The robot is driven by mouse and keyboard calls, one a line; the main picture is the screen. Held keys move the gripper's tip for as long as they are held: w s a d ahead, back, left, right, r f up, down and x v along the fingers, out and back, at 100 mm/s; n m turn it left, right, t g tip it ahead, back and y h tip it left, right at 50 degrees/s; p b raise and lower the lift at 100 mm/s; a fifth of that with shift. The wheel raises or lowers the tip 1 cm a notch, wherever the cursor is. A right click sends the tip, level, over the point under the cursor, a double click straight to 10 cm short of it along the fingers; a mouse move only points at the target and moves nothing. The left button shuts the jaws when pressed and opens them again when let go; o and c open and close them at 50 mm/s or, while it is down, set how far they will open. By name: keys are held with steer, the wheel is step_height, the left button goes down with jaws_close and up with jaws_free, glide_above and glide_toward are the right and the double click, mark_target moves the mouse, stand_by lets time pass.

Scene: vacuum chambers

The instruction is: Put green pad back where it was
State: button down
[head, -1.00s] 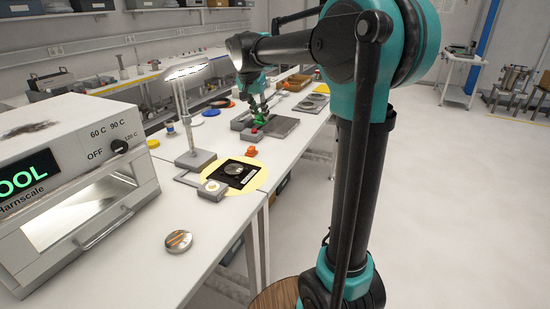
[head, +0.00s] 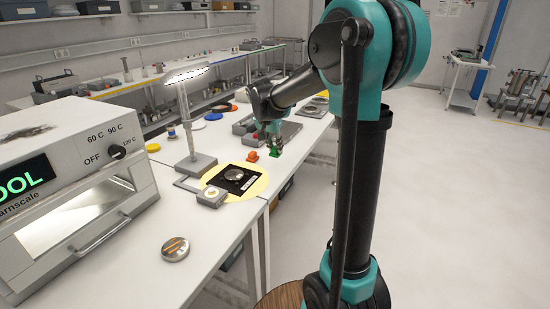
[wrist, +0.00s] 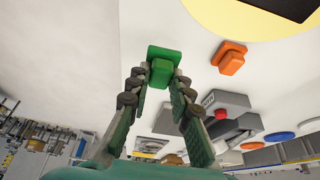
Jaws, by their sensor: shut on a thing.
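The green pad (wrist: 164,58) is a small green block with a wider flange, held between the fingertips of my gripper (wrist: 160,80) in the wrist view. In the head view the green pad (head: 275,148) shows small below my gripper (head: 272,136), near the table's right edge. My gripper is shut on it. I cannot tell whether the pad touches the table. An orange pad (wrist: 230,58) of similar shape lies on the white table to its right in the wrist view; in the head view the orange pad (head: 251,155) is just left of the green one.
A yellow round mat (head: 258,187) with a black sheet lies nearer on the table. A grey fixture with a red knob (wrist: 222,114) stands beyond the orange pad. A lamp (head: 187,120) and an oven (head: 75,190) stand to the left. The floor right of the table is clear.

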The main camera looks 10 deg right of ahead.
mark_target(273, 152)
steer(key=shift+f, duration=2.35)
steer(key=shift+f, duration=0.15)
steer(key=c, duration=1.4)
jaws_free()
steer(key=shift+o, duration=0.2)
steer(key=v, duration=1.2)
steer(key=s+d+f+n+y, duration=0.1)
steer(key=s+d+f+n, duration=0.2)
steer(key=s+f, duration=0.7)
steer(key=s+d+f+n+y, duration=0.1)
steer(key=s+d+f+n, duration=0.3)
steer(key=s+f, duration=0.6)
steer(key=s, duration=0.6)
steer(key=shift+f+y, duration=0.2)
steer(key=shift+y, duration=0.2)
steer(key=shift+d, duration=0.1)
